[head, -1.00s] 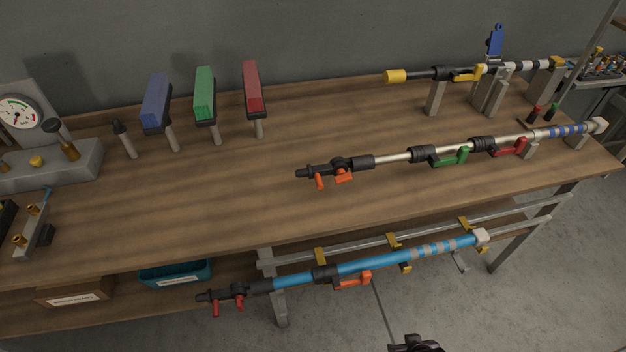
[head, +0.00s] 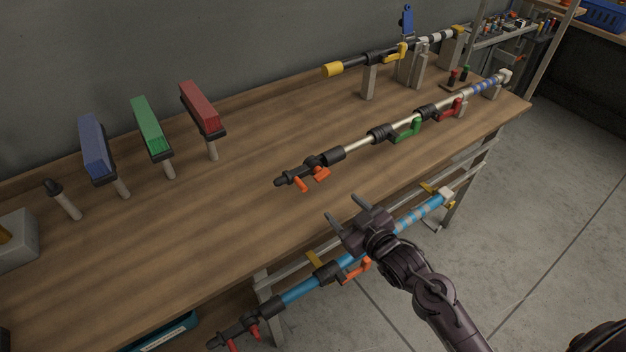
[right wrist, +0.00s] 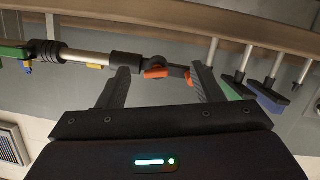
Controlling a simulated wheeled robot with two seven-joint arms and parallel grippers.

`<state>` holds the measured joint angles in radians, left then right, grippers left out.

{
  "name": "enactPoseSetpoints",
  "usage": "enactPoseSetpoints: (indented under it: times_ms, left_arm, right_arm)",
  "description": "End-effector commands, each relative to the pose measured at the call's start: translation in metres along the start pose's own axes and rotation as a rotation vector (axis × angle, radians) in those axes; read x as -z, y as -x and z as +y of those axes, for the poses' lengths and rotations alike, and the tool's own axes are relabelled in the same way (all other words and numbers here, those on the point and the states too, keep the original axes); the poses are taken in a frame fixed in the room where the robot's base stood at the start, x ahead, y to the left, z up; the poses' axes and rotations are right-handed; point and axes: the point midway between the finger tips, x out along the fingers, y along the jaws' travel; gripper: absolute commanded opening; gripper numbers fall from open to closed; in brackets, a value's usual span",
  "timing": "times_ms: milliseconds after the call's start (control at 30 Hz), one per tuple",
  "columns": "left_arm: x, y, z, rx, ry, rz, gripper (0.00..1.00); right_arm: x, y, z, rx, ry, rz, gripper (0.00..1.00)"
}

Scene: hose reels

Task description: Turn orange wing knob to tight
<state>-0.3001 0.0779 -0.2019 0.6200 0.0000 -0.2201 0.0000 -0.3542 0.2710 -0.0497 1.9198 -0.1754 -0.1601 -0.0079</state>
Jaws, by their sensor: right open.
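A silver pole (head: 360,143) lies across the workbench, its black end fitting towards the left. Two orange parts show on that fitting: a winged one (head: 321,174) and a smaller one (head: 300,184). I cannot tell for sure which is the wing knob. My right gripper (head: 346,211) is open and empty, in front of the fitting and apart from it. In the right wrist view, the winged orange part (right wrist: 157,72) shows between the open fingers (right wrist: 163,76), beyond their tips. My left gripper is not in view.
The same pole carries a green lever (head: 408,131) and a red lever (head: 450,109). A blue pole (head: 305,289) with an orange lever lies below the bench's front edge. Blue, green and red brushes (head: 200,108) stand at the back left. The bench middle is clear.

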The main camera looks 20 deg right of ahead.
Motion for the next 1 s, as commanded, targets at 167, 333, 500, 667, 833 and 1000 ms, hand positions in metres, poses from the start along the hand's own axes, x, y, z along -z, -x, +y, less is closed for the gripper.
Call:
enactPoseSetpoints:
  times_ms: [167, 333, 500, 667, 833, 1000]
  left_arm:
    - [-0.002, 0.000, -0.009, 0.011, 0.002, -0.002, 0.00]
    - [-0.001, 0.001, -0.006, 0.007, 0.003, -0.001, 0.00]
    - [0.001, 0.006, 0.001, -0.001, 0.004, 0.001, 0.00]
    - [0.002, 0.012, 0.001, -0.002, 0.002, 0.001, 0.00]
    - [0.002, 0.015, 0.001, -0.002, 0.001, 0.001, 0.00]
    - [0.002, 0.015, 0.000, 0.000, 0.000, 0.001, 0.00]
  right_arm:
    - [0.020, -0.005, 0.011, 0.011, 0.031, 0.173, 0.60]
    - [0.029, -0.009, 0.014, 0.018, 0.038, 0.238, 0.60]
    - [0.037, -0.029, 0.014, 0.018, 0.037, 0.241, 0.60]
    - [0.043, -0.055, 0.013, 0.018, 0.037, 0.241, 0.60]
    - [0.045, -0.074, 0.013, 0.017, 0.036, 0.238, 0.60]
    - [0.046, -0.081, 0.012, 0.018, 0.038, 0.237, 0.60]
